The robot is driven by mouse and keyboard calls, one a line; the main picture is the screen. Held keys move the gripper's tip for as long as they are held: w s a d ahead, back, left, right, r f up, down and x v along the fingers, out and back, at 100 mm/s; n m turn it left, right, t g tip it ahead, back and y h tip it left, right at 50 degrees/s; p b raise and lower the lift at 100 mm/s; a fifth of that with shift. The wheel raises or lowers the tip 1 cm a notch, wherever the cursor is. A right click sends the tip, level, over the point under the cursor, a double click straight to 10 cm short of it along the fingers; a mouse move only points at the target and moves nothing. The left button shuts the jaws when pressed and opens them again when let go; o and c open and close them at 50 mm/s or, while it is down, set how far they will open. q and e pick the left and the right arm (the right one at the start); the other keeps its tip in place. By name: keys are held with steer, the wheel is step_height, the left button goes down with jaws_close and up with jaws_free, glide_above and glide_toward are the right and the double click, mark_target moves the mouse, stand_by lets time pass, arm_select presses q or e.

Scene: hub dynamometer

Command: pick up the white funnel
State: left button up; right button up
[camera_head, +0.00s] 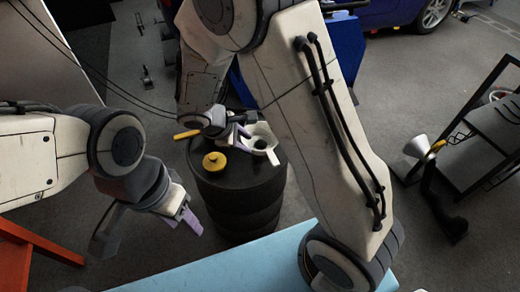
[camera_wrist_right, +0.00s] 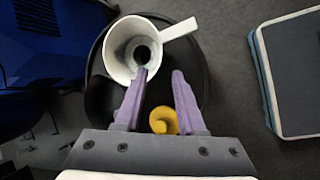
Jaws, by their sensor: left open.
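The white funnel (camera_head: 260,151) stands on top of the dark drum (camera_head: 238,192), with its wide mouth up. In the right wrist view the funnel (camera_wrist_right: 118,48) shows its dark inner hole and a straight handle pointing right. My right gripper (camera_wrist_right: 159,74) is open, its purple fingers apart. Its left fingertip overlaps the funnel's lower rim in the picture; I cannot tell if they touch. In the head view the right gripper (camera_head: 238,133) is beside the funnel, partly hidden by my arm. My left gripper (camera_head: 187,216) is open and empty, left of the drum.
A yellow knobbed cap (camera_head: 215,161) lies on the drum, and it also shows between my right fingers (camera_wrist_right: 163,120). A yellow stick-like item (camera_head: 187,134) is at the drum's left edge. A light blue surface (camera_head: 215,267) is in front. A dark rack (camera_head: 490,125) stands at right.

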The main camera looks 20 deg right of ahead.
mark_target(260, 151)
steer(key=b+x, duration=0.2)
steer(key=x, duration=0.9)
steer(key=shift+r, duration=0.1)
jaws_close()
stand_by(1.1)
